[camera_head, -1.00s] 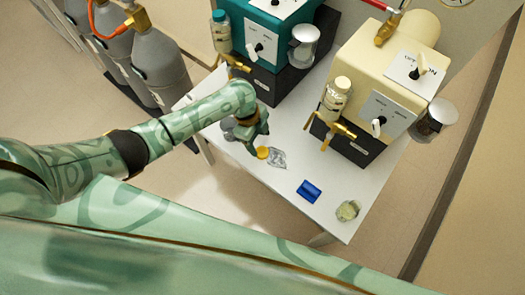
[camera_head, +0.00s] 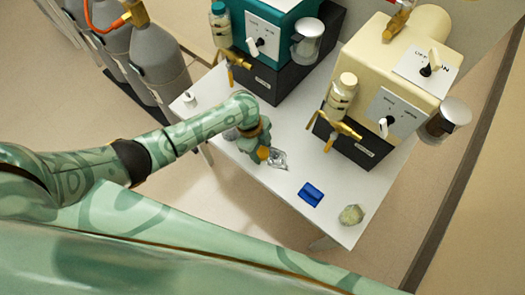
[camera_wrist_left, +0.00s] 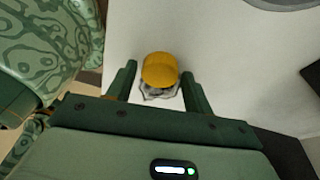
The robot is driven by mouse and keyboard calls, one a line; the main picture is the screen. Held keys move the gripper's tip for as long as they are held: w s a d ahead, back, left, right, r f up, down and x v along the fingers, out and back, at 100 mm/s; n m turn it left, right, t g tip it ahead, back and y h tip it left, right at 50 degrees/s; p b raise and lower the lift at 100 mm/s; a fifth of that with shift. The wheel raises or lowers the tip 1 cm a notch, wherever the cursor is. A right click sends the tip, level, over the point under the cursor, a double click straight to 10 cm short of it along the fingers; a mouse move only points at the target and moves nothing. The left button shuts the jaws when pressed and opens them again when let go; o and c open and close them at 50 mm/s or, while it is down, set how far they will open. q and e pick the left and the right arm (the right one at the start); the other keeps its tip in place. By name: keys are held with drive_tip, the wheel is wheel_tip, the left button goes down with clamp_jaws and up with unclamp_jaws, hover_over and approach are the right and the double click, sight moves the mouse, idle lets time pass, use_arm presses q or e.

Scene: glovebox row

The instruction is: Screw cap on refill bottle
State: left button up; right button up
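A yellow cap (camera_head: 263,153) is near the left edge of the white table, at my left gripper's fingers. In the left wrist view the yellow cap (camera_wrist_left: 159,68) lies between the two fingers, with a visible gap on each side. A clear, glassy object (camera_head: 278,158) is beside the cap; part of it shows below the cap in the wrist view (camera_wrist_left: 158,92), and I cannot tell whether they touch. My left gripper (camera_head: 260,150) is open, pointing down. A bottle with a cream top (camera_head: 341,95) and a teal-capped bottle (camera_head: 220,28) are at the machines. I cannot tell which is the refill bottle.
A blue block (camera_head: 311,194) and a pale greenish jar (camera_head: 351,214) are on the table (camera_head: 330,226) toward its near right. A cream machine (camera_head: 385,75) and a teal machine (camera_head: 262,40) line the back. Grey gas cylinders (camera_head: 158,65) stand at the left.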

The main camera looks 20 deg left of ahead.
sight(265, 153)
use_arm(q)
drive_tip(key=c, duration=0.6)
drive_tip(key=shift+r+p, duration=0.45)
drive_tip(key=shift+r, duration=0.2)
wheel_tip(265, 153, up, 3)
drive_tip(key=shift+f+p, duration=0.1)
drive_tip(key=shift+p, duration=0.9)
drive_tip(key=shift+s+a+r+p, duration=0.75)
drive_tip(key=shift+s+r+p, duration=0.75)
drive_tip(key=shift+s, duration=0.75)
drive_tip(key=shift+s+a+r+p, duration=0.75)
drive_tip(key=shift+s+r+p, duration=0.7)
drive_tip(key=shift+s, duration=0.75)
drive_tip(key=shift+s+a+r+p, duration=0.75)
drive_tip(key=shift+s+r+p, duration=0.7)
drive_tip(key=shift+s, duration=0.8)
use_arm(e)
drive_tip(key=w+r+t, duration=0.1)
drive_tip(key=w+r, duration=0.3)
drive_tip(key=r, duration=0.7)
use_arm(q)
drive_tip(key=shift+w+r, duration=0.1)
use_arm(e)
drive_tip(key=shift+a, duration=0.1)
drive_tip(key=shift+c, duration=0.3)
